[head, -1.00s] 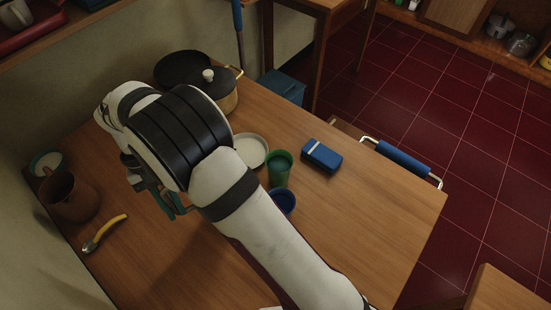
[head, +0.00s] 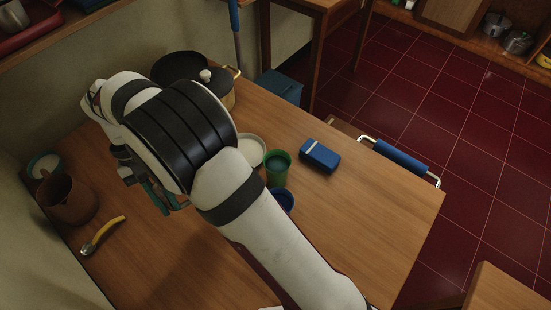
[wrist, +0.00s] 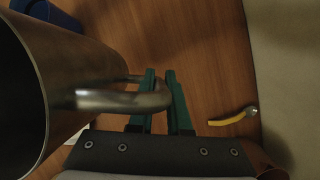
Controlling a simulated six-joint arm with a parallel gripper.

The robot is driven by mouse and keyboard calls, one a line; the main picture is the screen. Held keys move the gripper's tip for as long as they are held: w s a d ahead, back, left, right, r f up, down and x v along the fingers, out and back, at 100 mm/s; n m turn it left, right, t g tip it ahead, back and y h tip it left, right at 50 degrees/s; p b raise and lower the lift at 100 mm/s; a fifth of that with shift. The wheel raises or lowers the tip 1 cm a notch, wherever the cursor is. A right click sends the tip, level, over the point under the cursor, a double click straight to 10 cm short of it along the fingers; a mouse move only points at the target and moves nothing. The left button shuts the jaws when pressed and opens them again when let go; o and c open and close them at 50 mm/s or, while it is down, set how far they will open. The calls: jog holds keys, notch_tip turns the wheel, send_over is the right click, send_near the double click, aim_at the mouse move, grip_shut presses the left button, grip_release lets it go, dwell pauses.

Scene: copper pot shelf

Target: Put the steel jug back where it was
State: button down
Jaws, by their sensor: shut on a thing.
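The steel jug (wrist: 62,85) fills the left of the wrist view, its open rim close to the camera. Its looped handle (wrist: 115,99) lies between the two green fingers of my gripper (wrist: 161,78), which are shut on it. In the head view, my gripper (head: 160,200) shows only partly below my wrist, over the left part of the table. The jug is hidden behind my arm there. I cannot tell how high its base is above the table.
A brown pot (head: 67,203) and a yellow-handled tool (head: 103,235) are at the left. A green cup (head: 278,168), blue cup (head: 284,198), white plate (head: 250,150) and blue box (head: 319,156) are right of my arm. A lidded pot (head: 215,85) stands behind. The right tabletop is clear.

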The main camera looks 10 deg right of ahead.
jog(key=s+a+r+n+h, duration=0.1)
jog(key=s+r+n, duration=0.1)
jog(key=s+n, duration=0.3)
jog(key=shift+m+t, duration=0.4)
jog(key=shift+m, duration=0.1)
jog(key=f, duration=0.6)
jog(key=s+f, duration=0.1)
jog(key=f, duration=0.3)
jog(key=shift+a+f, duration=0.1)
jog(key=shift+a, duration=0.1)
jog(key=c, duration=0.9)
grip_release()
jog(key=shift+f, duration=0.15)
jog(key=shift+o, duration=0.2)
